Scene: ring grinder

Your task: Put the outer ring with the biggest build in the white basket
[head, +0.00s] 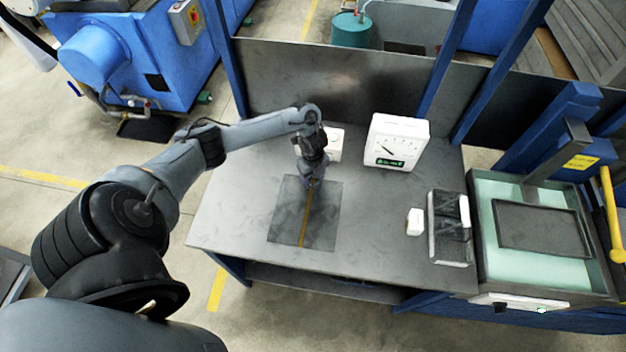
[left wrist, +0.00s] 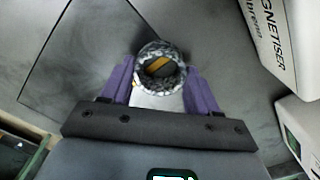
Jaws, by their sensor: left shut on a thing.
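My left gripper (head: 311,182) is low over the dark square mat (head: 283,227) on the table. In the left wrist view, its purple fingers (left wrist: 162,78) are shut on a ring (left wrist: 158,48) with a mottled dark grey and whitish outer face. The ring sits between the fingertips, and part of the mat's yellow stripe shows through its hole. The ring cannot be made out in the head view. A divided holder with dark compartments and some white parts (head: 449,228) stands at the table's right; I cannot tell whether it includes the white basket. My right gripper is not in view.
A white gauge box (head: 397,142) and a white device (head: 334,143) stand behind the mat. A small white block (head: 414,222) is beside the divided holder. A green-topped machine (head: 484,220) adjoins the table's right side. The table between mat and block is clear.

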